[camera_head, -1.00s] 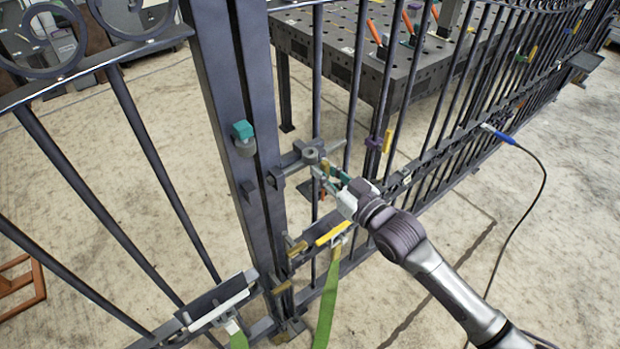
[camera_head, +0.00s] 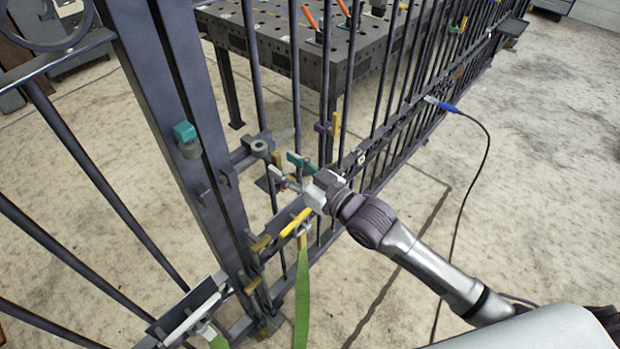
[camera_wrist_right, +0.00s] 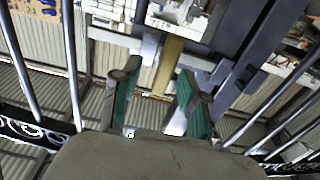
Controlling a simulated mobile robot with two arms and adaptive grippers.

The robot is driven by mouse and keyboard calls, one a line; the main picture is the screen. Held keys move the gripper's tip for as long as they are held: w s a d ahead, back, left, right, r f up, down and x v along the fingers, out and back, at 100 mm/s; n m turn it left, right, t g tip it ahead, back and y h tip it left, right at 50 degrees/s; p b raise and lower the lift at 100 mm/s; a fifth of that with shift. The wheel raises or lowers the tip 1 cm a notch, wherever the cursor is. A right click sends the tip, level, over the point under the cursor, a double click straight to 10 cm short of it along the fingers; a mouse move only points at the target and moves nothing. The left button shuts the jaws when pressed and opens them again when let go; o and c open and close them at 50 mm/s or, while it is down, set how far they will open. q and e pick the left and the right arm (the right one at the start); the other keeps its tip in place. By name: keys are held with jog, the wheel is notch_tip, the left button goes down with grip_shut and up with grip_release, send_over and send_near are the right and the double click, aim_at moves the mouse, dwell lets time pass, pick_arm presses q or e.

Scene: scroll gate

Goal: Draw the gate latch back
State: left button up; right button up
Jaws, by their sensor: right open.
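The gate latch (camera_head: 258,147) is a grey sliding bolt with a round knob, mounted on the dark gate post at mid-height. Its bar runs level from the post toward the right. My right gripper (camera_head: 287,169) is open and empty, just below and to the right of the knob, apart from it. Its two fingers with teal pads are spread. In the right wrist view the open fingers (camera_wrist_right: 156,95) show with a yellowish part behind the gap; I cannot tell which part it is. My left gripper is not in view.
A teal-capped fitting (camera_head: 185,135) sits on the post. A yellow-handled clamp (camera_head: 295,222) with a green strap (camera_head: 302,295) hangs below the latch. Gate bars surround the gripper. A perforated table (camera_head: 270,42) stands behind the gate. A blue-ended cable (camera_head: 487,160) lies to the right.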

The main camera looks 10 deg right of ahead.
jog(key=v, duration=0.9)
jog(key=shift+s+d, duration=0.1)
jog(key=w+d+f+m+g+h, duration=0.1)
jog(key=d+f+h, duration=0.25)
jog(key=f, duration=0.65)
jog(key=w+d+f+m+g+h, duration=0.15)
jog(key=d+f, duration=0.25)
jog(key=f, duration=0.5)
jog(key=s+d+f+m+g+h, duration=0.1)
jog(key=s+d+f+h, duration=0.2)
jog(key=f, duration=0.6)
jog(key=s+d+f+m+g+h, duration=0.1)
jog(key=s+d+f, duration=0.1)
jog(key=s+f, duration=0.45)
jog(key=s+d+f+g+h, duration=0.15)
jog(key=s+f+g, duration=0.25)
jog(key=s+f, duration=0.95)
jog(key=s+a+f+g, duration=0.1)
jog(key=s+f, duration=0.3)
jog(key=s, duration=0.5)
jog(key=s+a+f+g, duration=0.2)
jog(key=s+f+g, duration=0.2)
jog(key=s, duration=0.6)
jog(key=shift+f, duration=0.65)
